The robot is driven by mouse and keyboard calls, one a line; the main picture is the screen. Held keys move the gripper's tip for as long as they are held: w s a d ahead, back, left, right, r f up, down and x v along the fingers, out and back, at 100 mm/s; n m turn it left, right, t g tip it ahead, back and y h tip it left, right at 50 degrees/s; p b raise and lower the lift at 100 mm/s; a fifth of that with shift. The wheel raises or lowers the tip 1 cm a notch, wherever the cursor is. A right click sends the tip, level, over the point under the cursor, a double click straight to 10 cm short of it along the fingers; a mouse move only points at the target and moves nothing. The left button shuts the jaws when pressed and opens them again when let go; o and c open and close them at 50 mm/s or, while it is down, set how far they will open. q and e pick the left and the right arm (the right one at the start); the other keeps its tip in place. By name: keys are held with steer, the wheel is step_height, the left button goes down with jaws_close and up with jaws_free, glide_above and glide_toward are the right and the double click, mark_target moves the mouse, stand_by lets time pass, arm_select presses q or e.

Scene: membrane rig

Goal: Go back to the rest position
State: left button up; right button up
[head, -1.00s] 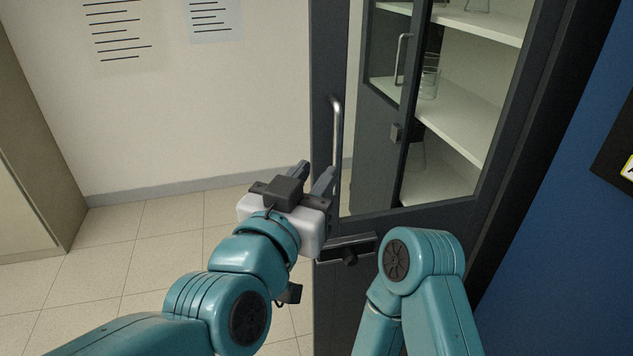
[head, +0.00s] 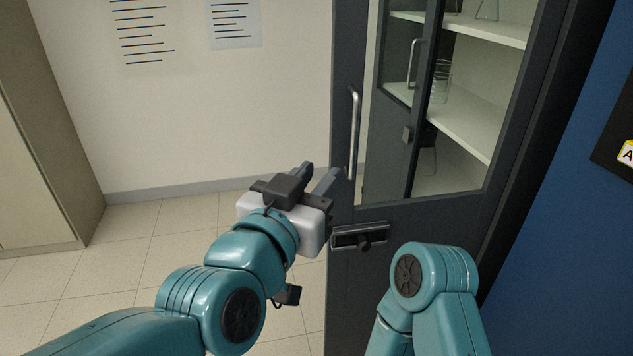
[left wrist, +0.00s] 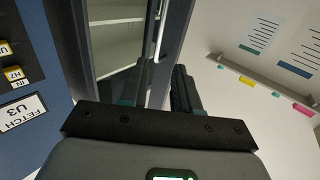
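My left gripper (head: 319,174) is in the middle of the head view, its two fingers apart with nothing between them. It is left of the vertical metal handle (head: 354,130) on the dark-framed glass cabinet door (head: 348,60) and apart from it. In the left wrist view the two fingers (left wrist: 157,95) are spread, with the handle (left wrist: 161,30) beyond the gap. My right arm shows only as teal links at the lower right of the head view. Its gripper is out of view.
The door appears to stand open. A dark bracket with a round knob (head: 360,237) is low on it. Through the glass are white shelves (head: 470,120) with glassware (head: 441,80). A beige cabinet (head: 45,170) stands at far left. Tiled floor (head: 120,240) between is clear.

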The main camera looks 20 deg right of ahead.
arm_select(q)
steer(key=w+a+f+n+y, duration=0.2)
steer(key=w+a+f+y, duration=0.1)
steer(key=w+a+f, duration=0.4)
steer(key=w+a+f+n+g+y, duration=0.15)
steer(key=a+f, duration=0.25)
steer(key=f, duration=0.4)
steer(key=w+a+f+n+y, duration=0.15)
steer(key=a+f, duration=0.25)
steer(key=f, duration=0.5)
steer(key=w+a+f+n+g+y, duration=0.15)
steer(key=a+f, duration=0.25)
steer(key=f, duration=0.4)
steer(key=s+a+f+n+g+y, duration=0.1)
steer(key=s+a+f+g, duration=0.1)
steer(key=s+a+f, duration=0.35)
steer(key=s+a+f+n+g+y, duration=0.1)
steer(key=s+a+f+g, duration=0.1)
steer(key=s+f, duration=0.6)
steer(key=s+a+f+n+g+y, duration=0.1)
steer(key=s+a+f+g, duration=0.15)
steer(key=f, duration=0.75)
steer(key=s+f+n+g+h, duration=0.1)
steer(key=s+f+g, duration=0.1)
steer(key=s, duration=1)
step_height(320, 180, up, 15)
steer(key=p, duration=1.5)
steer(key=shift+w+d+n, duration=0.15)
steer(key=shift+d+n, duration=0.2)
steer(key=shift+n, duration=0.1)
